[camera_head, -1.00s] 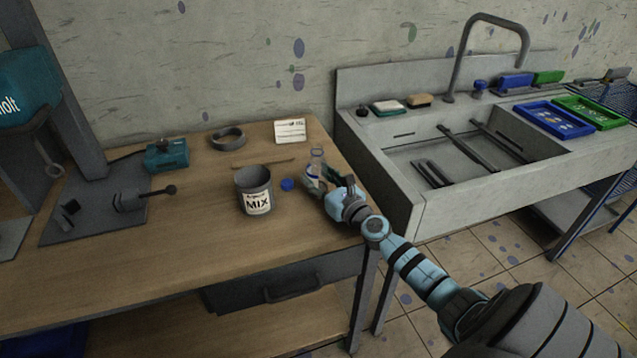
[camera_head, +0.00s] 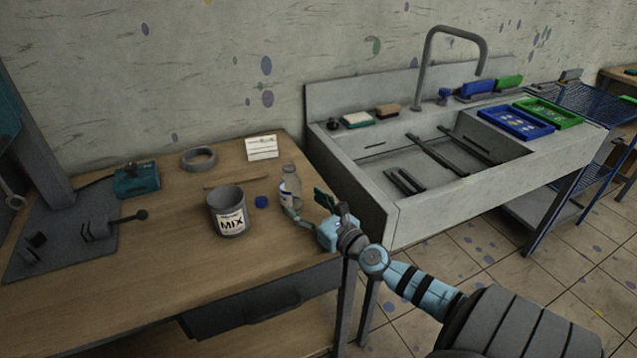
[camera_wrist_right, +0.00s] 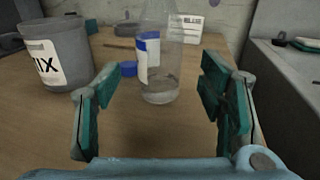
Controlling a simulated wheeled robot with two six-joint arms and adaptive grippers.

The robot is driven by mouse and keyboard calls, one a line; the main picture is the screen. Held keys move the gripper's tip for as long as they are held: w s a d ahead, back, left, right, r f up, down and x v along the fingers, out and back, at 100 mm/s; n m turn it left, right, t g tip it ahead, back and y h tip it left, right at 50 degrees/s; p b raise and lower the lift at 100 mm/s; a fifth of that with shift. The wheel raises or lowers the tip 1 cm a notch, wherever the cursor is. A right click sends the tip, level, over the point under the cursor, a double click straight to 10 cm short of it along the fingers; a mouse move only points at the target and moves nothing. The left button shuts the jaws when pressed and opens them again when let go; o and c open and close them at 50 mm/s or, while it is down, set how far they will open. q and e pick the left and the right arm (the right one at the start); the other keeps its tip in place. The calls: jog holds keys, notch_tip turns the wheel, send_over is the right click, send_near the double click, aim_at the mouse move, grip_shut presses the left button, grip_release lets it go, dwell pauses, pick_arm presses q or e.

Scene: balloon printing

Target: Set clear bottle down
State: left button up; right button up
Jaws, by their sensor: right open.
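The clear bottle (camera_head: 290,187) stands upright on the wooden table, close to its right edge. It has a blue and white label and some clear liquid at the bottom, and its open top faces up. In the right wrist view the bottle (camera_wrist_right: 159,60) stands just ahead of and between my spread fingers. My right gripper (camera_head: 306,207) is open and empty beside the bottle. The right wrist view shows both green-padded fingers (camera_wrist_right: 160,100) apart, with nothing held. My left gripper is not in view.
A grey MIX pot (camera_head: 228,212) stands left of the bottle, with a blue cap (camera_head: 261,201) between them. The sink (camera_head: 400,215) is to the right.

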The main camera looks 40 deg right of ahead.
jog(key=s, duration=0.5)
jog(key=shift+s+a+b, duration=0.25)
jog(key=shift+s+b, duration=0.15)
